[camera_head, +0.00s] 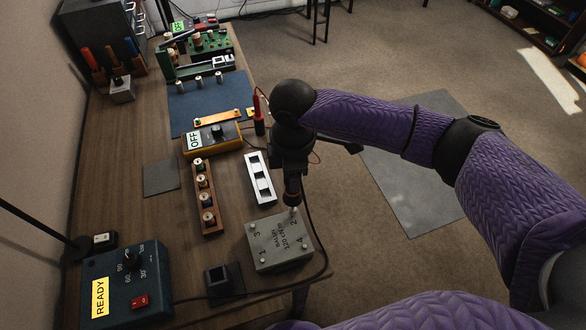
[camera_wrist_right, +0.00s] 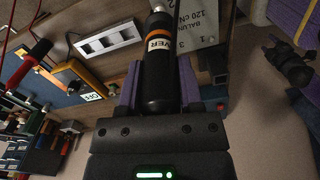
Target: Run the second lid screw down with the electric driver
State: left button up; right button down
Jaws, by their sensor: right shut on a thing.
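The grey metal box (camera_head: 268,238), its lid marked "BALUN 120 cN" with numbered corners, lies near the table's front right edge. Small screws show at corners 1, 3 and 4. My right gripper (camera_head: 291,165) is shut on the dark electric driver (camera_wrist_right: 160,75), which has an orange-and-white label. The driver points down, its tip (camera_head: 293,206) at the corner marked 2. I cannot tell whether the tip touches the screw there. The lid also shows in the right wrist view (camera_wrist_right: 198,22). A dark jointed part of mine (camera_wrist_right: 288,66), perhaps my left gripper, shows at its right.
A blue control box (camera_head: 128,285) reads "READY". A brown strip (camera_head: 205,190) with several knobs and a white slotted tray (camera_head: 249,178) lie beyond the lid. A yellow meter (camera_head: 213,138) reads "OFF". A dark cable runs around the metal box. The table's right edge is close.

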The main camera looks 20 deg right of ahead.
jog(key=shift+f, duration=0.35)
dwell(0.5)
jog(key=shift+f, duration=0.25)
dwell(0.5)
jog(key=shift+p, duration=0.65)
dwell(0.3)
